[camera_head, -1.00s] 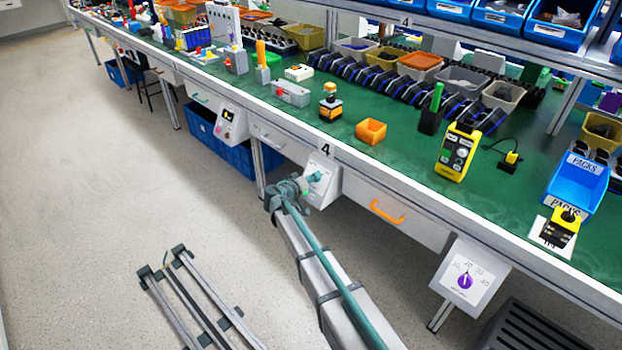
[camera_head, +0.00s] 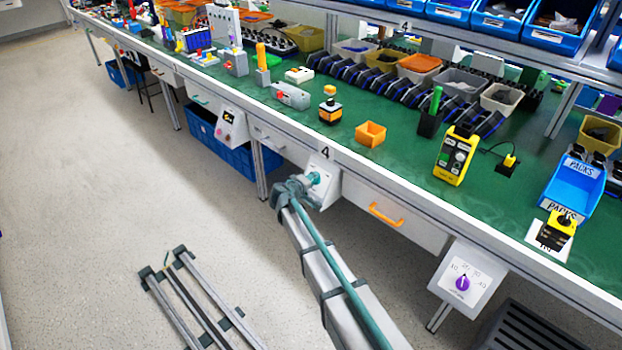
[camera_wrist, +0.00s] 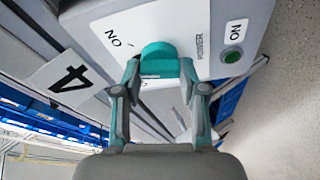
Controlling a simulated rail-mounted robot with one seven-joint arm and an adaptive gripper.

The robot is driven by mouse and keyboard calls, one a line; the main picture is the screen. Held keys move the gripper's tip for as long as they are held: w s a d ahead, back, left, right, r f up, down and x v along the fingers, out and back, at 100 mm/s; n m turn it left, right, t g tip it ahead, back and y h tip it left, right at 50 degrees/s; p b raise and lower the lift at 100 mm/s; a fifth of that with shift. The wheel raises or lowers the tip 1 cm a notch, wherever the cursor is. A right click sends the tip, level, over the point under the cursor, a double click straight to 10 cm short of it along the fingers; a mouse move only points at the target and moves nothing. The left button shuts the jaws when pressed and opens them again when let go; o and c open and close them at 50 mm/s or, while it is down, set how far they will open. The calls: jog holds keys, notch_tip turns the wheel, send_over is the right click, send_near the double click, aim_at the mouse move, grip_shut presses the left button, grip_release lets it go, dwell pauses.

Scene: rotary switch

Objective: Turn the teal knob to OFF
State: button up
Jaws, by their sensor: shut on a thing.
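The teal knob (camera_wrist: 158,60) is on a pale panel (camera_wrist: 190,22) fixed below the bench front; the wrist view shows the panel turned on its side. My gripper (camera_wrist: 160,76) has its teal fingertips on either side of the knob and is shut on it. The OFF mark cannot be made out; my fingers hide part of the panel. In the head view the knob (camera_head: 313,178) shows small at the tip of my gripper (camera_head: 304,183).
The green bench top (camera_head: 400,165) above holds bins, an orange box (camera_head: 370,133) and several devices. A drawer with an orange handle (camera_head: 385,215) is right of the panel. A purple-knob panel (camera_head: 465,280) hangs farther right. The floor in front is largely open.

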jog(key=n+p, duration=0.2)
jog(key=n+g+p, duration=0.1)
jog(key=n+p, duration=0.1)
jog(key=n+y+p, duration=0.1)
jog(key=n+p, duration=0.1)
jog(key=shift+r+g, duration=0.3)
jog(key=n+g+p, duration=0.1)
jog(key=n+p, duration=0.3)
jog(key=shift+f, duration=0.1)
jog(key=shift+f+n+g+p, duration=0.15)
jog(key=shift+n+g+p, duration=0.15)
jog(key=shift+n+p, duration=0.4)
jog(key=o, duration=1.1)
jog(key=shift+o, duration=0.2)
jog(key=v, duration=1.2)
